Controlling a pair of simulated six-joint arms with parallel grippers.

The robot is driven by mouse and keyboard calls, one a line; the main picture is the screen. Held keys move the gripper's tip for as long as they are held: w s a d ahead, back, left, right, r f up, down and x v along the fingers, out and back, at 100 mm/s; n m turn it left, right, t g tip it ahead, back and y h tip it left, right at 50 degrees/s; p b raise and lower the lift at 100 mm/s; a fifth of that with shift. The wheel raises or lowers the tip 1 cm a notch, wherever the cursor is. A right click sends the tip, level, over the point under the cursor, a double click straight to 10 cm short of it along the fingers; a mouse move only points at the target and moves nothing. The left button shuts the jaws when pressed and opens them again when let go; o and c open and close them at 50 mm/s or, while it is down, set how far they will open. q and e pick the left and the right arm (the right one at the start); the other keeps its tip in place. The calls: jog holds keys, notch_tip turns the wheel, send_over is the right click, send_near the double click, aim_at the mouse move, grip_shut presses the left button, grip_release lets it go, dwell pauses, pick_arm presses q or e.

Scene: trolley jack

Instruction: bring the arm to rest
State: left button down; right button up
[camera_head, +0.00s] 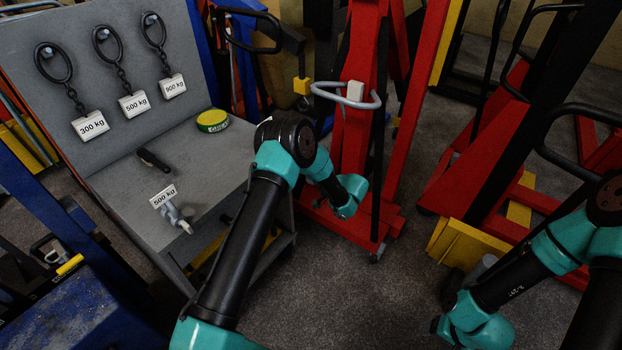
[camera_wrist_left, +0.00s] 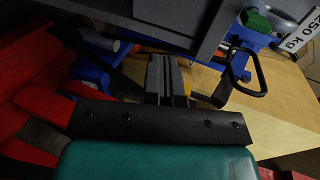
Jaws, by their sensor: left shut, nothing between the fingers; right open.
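My left arm (camera_head: 240,240) reaches up from the bottom middle in the head view, bends at a black joint and ends in a teal wrist (camera_head: 350,196) before the red lift frame. Its fingers cannot be made out there. In the left wrist view my left gripper (camera_wrist_left: 166,72) shows as two grey fingers together beyond a black bar, with nothing between them. My right arm (camera_head: 515,275) comes in at the lower right. My right gripper (camera_head: 448,300) is small and dark beside its teal wrist; it is open and I see nothing held in it.
A grey bench (camera_head: 120,190) at left bears a green-yellow tin (camera_head: 212,121), a black-handled tool (camera_head: 152,159) and a 500 kg tagged piece (camera_head: 172,213). Tagged chains hang on its back panel. Red lifting gear (camera_head: 362,130) stands behind my left wrist. Bare floor (camera_head: 340,300) lies between the arms.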

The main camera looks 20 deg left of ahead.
pick_arm(q)
jog(key=s+f+m+g+h, duration=0.1)
jog(key=s+f+g+h, duration=0.4)
jog(key=s, duration=0.4)
jog(key=s+f+g+h, duration=0.2)
jog(key=s+f+h, duration=0.2)
jog(key=s+f, duration=0.4)
jog(key=s+d+r+n+t+h, duration=0.2)
jog(key=s+n+h, duration=0.1)
jog(key=s, duration=0.6)
jog(key=s+d+r+n+t+h, duration=0.2)
jog(key=s+h, duration=0.4)
jog(key=s, duration=0.4)
jog(key=shift+s+d+n, duration=0.3)
jog(key=shift+d+n, duration=0.1)
jog(key=shift+d, duration=0.2)
jog(key=shift+r, duration=0.1)
